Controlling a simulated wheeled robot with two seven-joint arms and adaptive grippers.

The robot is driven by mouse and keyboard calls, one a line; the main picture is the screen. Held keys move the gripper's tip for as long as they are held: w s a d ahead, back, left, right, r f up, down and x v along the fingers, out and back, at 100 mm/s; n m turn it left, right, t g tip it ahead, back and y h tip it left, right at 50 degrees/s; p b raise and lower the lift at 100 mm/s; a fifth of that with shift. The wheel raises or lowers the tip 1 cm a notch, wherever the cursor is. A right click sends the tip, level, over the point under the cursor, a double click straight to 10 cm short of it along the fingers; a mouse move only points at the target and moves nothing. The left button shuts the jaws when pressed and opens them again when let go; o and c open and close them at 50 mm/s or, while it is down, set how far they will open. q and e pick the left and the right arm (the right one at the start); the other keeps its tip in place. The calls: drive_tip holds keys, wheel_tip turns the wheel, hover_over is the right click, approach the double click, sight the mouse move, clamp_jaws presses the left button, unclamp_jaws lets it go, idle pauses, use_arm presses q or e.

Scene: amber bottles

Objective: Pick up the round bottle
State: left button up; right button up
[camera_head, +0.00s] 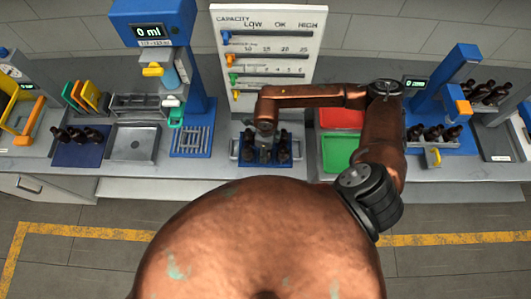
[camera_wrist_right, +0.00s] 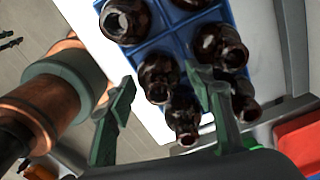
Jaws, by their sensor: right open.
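Several dark amber bottles stand in a blue rack (camera_head: 263,162) at the middle of the bench. The rack (camera_wrist_right: 170,43) and the bottles fill the upper part of the right wrist view. My right gripper (camera_wrist_right: 160,80) is open above the rack, with one finger on each side of a dark bottle (camera_wrist_right: 158,80). I cannot tell whether a finger touches it. The right finger overlaps the bottles behind it. Which bottle is the round one is not clear. In the head view my right gripper is mostly hidden at the end of its arm. My left gripper is not in view.
Behind the rack stands a white capacity board (camera_head: 268,45). Red and green trays (camera_head: 343,153) lie to its right. A blue dispenser (camera_head: 190,85) stands to its left. More dark bottles stand at the left (camera_head: 80,135) and right (camera_head: 435,133) of the bench.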

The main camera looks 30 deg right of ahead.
drive_tip(key=shift+c, duration=0.3)
drive_tip(key=c, duration=0.9)
drive_tip(key=shift+r, duration=0.1)
